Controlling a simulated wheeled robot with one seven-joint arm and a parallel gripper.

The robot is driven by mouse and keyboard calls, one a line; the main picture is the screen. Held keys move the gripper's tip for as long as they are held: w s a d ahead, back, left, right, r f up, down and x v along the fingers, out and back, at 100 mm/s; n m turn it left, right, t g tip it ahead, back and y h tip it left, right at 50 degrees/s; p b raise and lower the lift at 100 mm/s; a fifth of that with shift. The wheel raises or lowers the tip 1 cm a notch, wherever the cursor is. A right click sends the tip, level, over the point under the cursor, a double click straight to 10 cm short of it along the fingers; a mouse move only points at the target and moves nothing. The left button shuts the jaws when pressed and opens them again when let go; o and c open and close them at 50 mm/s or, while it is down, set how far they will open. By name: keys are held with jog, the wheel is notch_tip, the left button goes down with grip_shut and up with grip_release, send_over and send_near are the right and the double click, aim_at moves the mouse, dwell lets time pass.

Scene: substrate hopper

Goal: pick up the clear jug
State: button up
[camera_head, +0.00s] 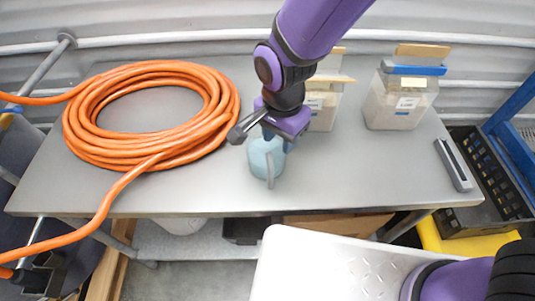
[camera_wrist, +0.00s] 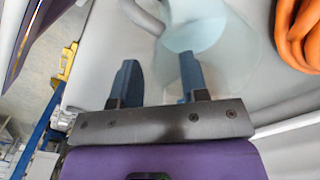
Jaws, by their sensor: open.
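The clear jug (camera_head: 263,163) is a bluish, see-through vessel standing on the grey table, with its handle toward the table's front edge. My gripper (camera_head: 278,141) is directly above it and hides part of its top. In the wrist view my gripper's two blue fingers (camera_wrist: 158,72) are spread apart with nothing held between them. The jug (camera_wrist: 198,30) lies beyond them there, its handle (camera_wrist: 143,16) at upper left. The right finger overlaps the jug's body in the picture. I cannot tell whether either finger touches it.
A coiled orange hose (camera_head: 85,131) covers the left of the table (camera_head: 350,185). Two clear boxes (camera_head: 397,103) (camera_head: 322,110) with cardboard on top stand at the back right. A dark grey bar (camera_head: 453,164) lies at the right edge. The front right of the tabletop is bare.

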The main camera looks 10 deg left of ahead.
aim_at(280, 162)
notch_tip(280, 162, down, 5)
jog(key=shift+s+d+r, duration=0.1)
jog(key=shift+d, duration=0.05)
grip_shut()
dwell(0.4)
